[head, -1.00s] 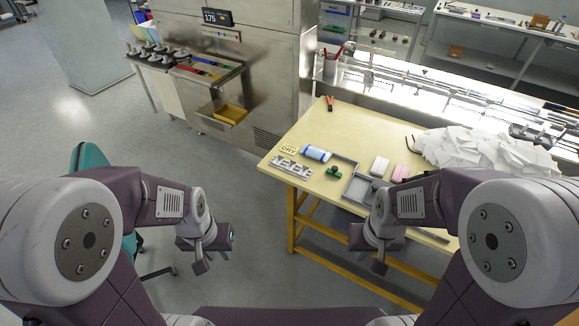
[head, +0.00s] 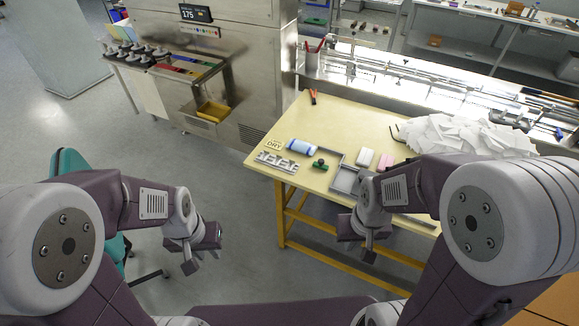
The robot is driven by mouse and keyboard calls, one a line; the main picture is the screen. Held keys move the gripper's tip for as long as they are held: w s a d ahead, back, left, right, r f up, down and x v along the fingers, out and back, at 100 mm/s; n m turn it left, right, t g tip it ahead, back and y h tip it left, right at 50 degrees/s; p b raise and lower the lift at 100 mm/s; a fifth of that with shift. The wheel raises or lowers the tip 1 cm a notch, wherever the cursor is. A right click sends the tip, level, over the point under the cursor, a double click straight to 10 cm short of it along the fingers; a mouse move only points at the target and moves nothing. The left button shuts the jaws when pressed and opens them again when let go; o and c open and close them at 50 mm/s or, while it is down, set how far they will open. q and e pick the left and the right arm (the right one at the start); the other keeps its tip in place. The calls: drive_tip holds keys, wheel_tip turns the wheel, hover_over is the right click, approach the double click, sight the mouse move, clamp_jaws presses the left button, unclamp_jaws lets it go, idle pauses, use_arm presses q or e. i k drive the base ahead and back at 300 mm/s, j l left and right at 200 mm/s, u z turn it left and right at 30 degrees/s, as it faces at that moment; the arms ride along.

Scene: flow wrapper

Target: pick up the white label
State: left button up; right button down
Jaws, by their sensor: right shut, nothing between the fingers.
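I cannot tell for certain which item is the white label. A small white flat block (head: 364,157) lies on the yellow table beside a pink one (head: 385,161). A heap of white sheets (head: 465,138) covers the table's back right. A small cream card reading DRY (head: 273,144) lies near the left corner. My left gripper (head: 201,258) hangs over the floor left of the table, empty; its finger gap is unclear. My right gripper (head: 362,252) is shut and empty, in front of the table's near edge, apart from everything on the table.
A grey tray (head: 345,180), a dark green part (head: 320,165), a blue-and-white roll (head: 301,147) and a grey metal block (head: 277,161) share the table. A steel machine (head: 240,70) stands behind. A teal chair (head: 68,163) is at the left.

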sight(277, 158)
drive_tip(key=i+j+z, duration=1.15)
drive_tip(key=j, duration=0.2)
drive_tip(key=i+j+z, duration=0.1)
drive_tip(key=j+z, duration=0.15)
drive_tip(key=j, duration=0.2)
drive_tip(key=i+j+z, duration=0.1)
drive_tip(key=j+z, duration=0.2)
drive_tip(key=j, duration=0.2)
drive_tip(key=i+j+z, duration=0.1)
drive_tip(key=j+z, duration=0.2)
drive_tip(key=j, duration=0.2)
drive_tip(key=j+z, duration=0.25)
drive_tip(key=j, duration=0.25)
